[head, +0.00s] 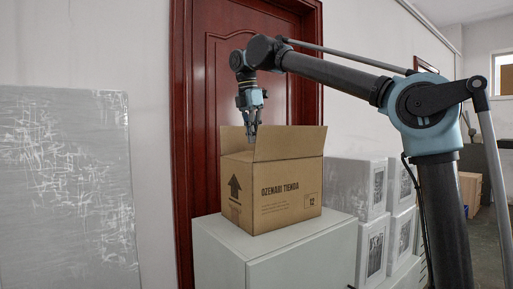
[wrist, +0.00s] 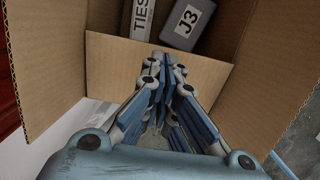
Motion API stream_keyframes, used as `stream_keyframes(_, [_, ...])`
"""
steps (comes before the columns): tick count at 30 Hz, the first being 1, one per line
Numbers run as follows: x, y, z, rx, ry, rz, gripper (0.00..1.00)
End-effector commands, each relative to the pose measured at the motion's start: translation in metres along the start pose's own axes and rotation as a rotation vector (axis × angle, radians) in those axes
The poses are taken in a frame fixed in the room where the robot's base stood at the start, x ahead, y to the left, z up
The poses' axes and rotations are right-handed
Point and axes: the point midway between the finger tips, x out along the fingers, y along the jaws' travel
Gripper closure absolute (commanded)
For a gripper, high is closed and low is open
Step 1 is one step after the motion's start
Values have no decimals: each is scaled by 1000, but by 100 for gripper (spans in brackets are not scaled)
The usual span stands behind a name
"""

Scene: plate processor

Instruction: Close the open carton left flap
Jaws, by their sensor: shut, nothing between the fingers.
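The brown cardboard carton (head: 286,192) stands upright on a white cabinet with its top flaps raised. Its left flap (head: 234,141) stands up at the left side in the head view. In the wrist view a panel that looks like this flap (wrist: 205,72) crosses the near side of the opening, partly hidden by the fingers. My gripper (head: 252,139) is shut and empty, pointing down at the left side of the carton top. It also shows in the wrist view (wrist: 163,62), over that panel; I cannot tell whether it touches.
Inside the carton lie a white box marked TIES (wrist: 141,18) and a grey box marked J3 (wrist: 187,25). Other flaps rise at left (wrist: 45,55) and right (wrist: 270,85). The white cabinet (head: 300,262) carries the carton. White boxes (head: 350,187) and a red door (head: 222,60) are close.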

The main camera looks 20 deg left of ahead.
Motion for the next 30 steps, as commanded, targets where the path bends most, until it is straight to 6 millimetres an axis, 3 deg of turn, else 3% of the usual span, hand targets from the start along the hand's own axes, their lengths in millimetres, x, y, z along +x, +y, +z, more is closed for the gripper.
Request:
stream_keyframes(9, [30,0,0,0,0,0,100])
stream_keyframes(23, [34,0,0,0,0,0,100])
stream_keyframes(30, [51,0,5,0,0,0,100])
